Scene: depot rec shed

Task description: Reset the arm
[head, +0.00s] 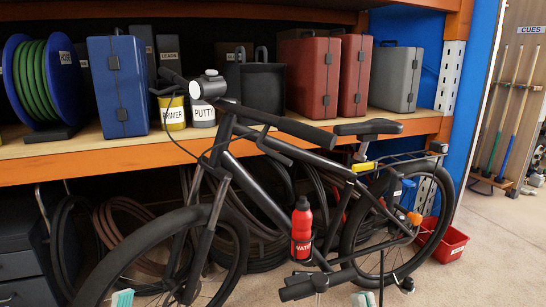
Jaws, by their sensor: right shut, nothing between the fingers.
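My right gripper (364,299) shows only as pale teal fingertips at the bottom edge of the head view, right of centre. They are close together, shut, with nothing between them. My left gripper (122,298) shows as similar pale teal tips at the bottom edge on the left, also close together and empty. Most of both arms is out of the picture. Both grippers appear in front of a dark bicycle (262,195), the left by its front wheel and the right below its pedal area. I cannot tell how far they are from it.
The upright bicycle carries a red bottle (302,232). Behind it, an orange-edged shelf (60,164) holds a hose reel (64,80), blue case (119,86), tins, red cases and grey case (397,79). A red bin (446,247) stands behind its rear wheel. Floor (490,260) is clear at right.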

